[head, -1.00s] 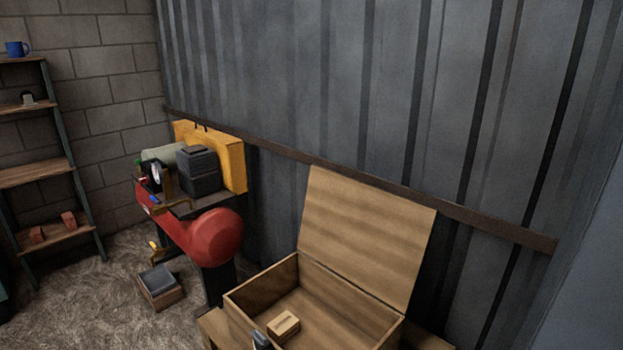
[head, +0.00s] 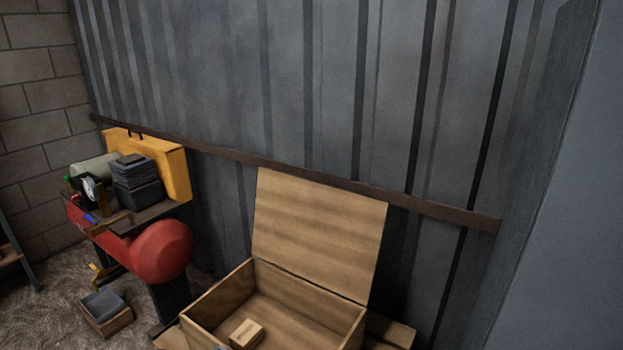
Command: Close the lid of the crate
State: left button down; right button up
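A wooden crate (head: 215,293) stands at the bottom middle of the head view, against the grey metal wall. Its lid (head: 318,232) is open, standing up at the back edge and leaning slightly back towards the wall. A small wooden block (head: 246,334) lies inside the crate. The crate's front is cut off by the bottom edge of the picture. Neither of my grippers shows in this view.
A red machine (head: 163,250) with a yellow case (head: 174,173) and dark boxes on top stands left of the crate. A small open box (head: 105,311) sits on the floor. A brown rail (head: 450,214) runs along the wall. A blue-grey wall closes the right.

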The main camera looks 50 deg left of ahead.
aim_at(313, 231)
jog(key=k+j+z, duration=0.2)
jog(key=j, duration=0.25)
jog(key=k+j+z, duration=0.2)
jog(key=j, duration=0.3)
jog(key=k+j+z, duration=0.2)
jog(key=j, duration=0.2)
jog(key=k+j+z, duration=0.2)
jog(key=j, duration=0.25)
jog(key=k+j+z, duration=0.2)
jog(key=j, duration=0.15)
